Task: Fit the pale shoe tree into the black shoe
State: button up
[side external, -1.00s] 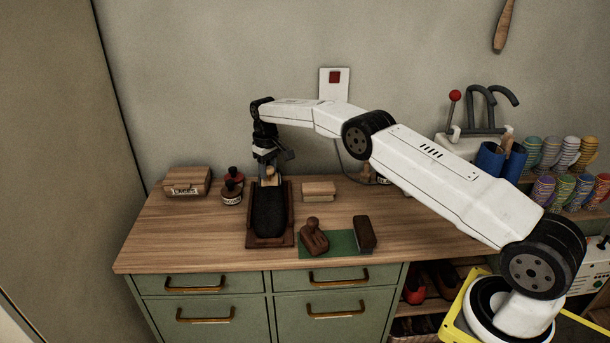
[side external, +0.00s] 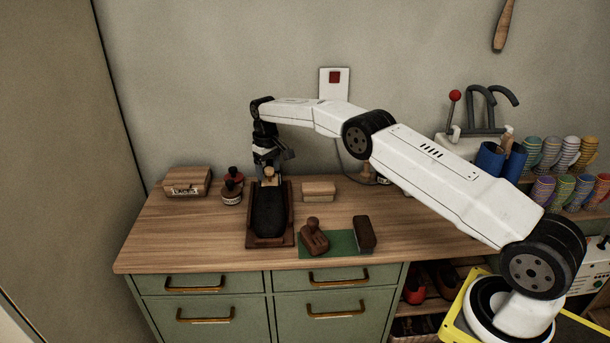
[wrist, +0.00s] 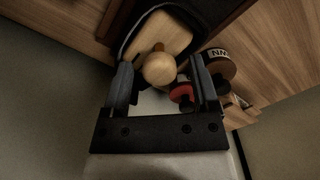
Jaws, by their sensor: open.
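The black shoe (side external: 268,215) lies in a dark brown wooden tray (side external: 250,241) on the bench, its opening toward the wall. The pale shoe tree (side external: 269,173) is at the shoe's wall-side end. In the wrist view the pale shoe tree (wrist: 157,38) has its flat wooden body within the black shoe's opening (wrist: 207,12), and its round knob points toward my gripper. My gripper (side external: 270,165) is over that end of the shoe. In the wrist view my gripper (wrist: 162,80) is open, with a finger on each side of the knob and gaps showing beside it.
Two small round jars (side external: 232,188) stand close left of the tray, and a box marked LACES (side external: 187,182) is farther left. A pale-topped block (side external: 319,190) sits to the right. The front left bench is clear.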

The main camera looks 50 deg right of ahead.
aim_at(268, 168)
jog(key=shift+r, duration=3.65)
jog(key=shift+s+a+r, duration=0.25)
jog(key=shift+a+r, duration=0.05)
jog(key=shift+a, duration=0.15)
jog(key=s+a+f+t, duration=0.1)
jog(key=s+a, duration=0.2)
jog(key=s, duration=0.9)
jog(key=s+a+f, duration=0.1)
jog(key=s+a, duration=0.2)
jog(key=s, duration=0.9)
jog(key=s+a+f+t, duration=0.1)
jog(key=s+a, duration=0.2)
jog(key=s, duration=0.9)
jog(key=shift+t, duration=0.3)
jog(key=shift+w+a, duration=0.1)
